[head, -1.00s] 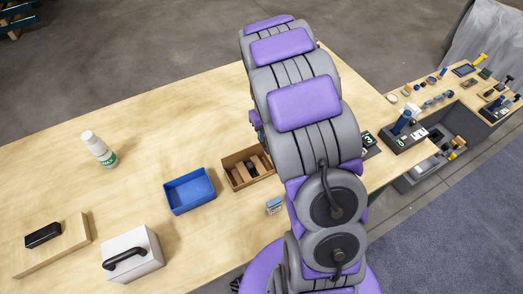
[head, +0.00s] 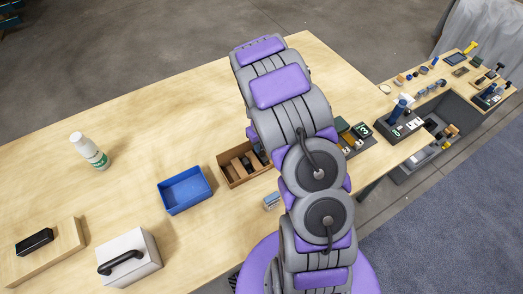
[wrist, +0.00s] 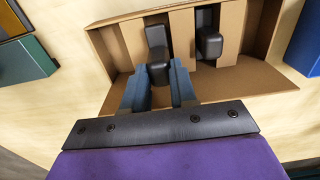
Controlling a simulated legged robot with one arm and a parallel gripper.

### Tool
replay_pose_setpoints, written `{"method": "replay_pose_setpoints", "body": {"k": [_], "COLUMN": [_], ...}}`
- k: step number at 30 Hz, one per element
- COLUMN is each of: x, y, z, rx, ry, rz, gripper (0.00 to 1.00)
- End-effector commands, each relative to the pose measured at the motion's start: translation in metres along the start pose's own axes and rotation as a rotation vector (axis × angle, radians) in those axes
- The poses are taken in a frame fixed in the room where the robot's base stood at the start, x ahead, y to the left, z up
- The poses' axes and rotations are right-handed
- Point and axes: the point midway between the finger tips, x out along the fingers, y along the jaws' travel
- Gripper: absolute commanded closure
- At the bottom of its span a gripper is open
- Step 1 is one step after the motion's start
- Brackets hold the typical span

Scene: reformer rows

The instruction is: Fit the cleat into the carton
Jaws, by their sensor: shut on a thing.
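The cardboard carton (head: 247,180) sits on the wooden table, left of my arm in the head view. It fills the upper middle of the wrist view (wrist: 245,82) and has cardboard dividers. My gripper (wrist: 158,72) is over the carton's near side, its blue fingers pointing in. It is shut on a dark grey piece that looks like the cleat (wrist: 157,45); the piece extends from between the fingertips into a gap between dividers. Whether it touches the carton floor I cannot tell. A similar dark piece (wrist: 208,42) stands in the gap to its right. My arm hides the gripper in the head view.
A white bottle (head: 90,151), a white block with a black handle (head: 130,262) and a wooden board (head: 65,240) are farther left. The table's back is clear.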

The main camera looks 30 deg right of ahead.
Motion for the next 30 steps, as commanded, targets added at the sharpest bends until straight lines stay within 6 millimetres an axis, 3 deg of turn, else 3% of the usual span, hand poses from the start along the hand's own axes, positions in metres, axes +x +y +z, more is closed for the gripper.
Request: {"method": "replay_pose_setpoints", "body": {"k": [8,15,16,23,30], "x": [0.036,0.037,0.037,0.037,0.037], "y": [0.001,0.002,0.002,0.001,0.002], "z": [0.001,0.0,0.0,0.0,0.0], "rx": [0.0,-0.001,-0.001,0.0,0.0], "ry": [-0.005,-0.001,0.0,-0.001,-0.001], "rz": [-0.005,-0.003,-0.003,-0.002,-0.003], "gripper": [1.0,1.0,0.71,0.49,0.48]}}
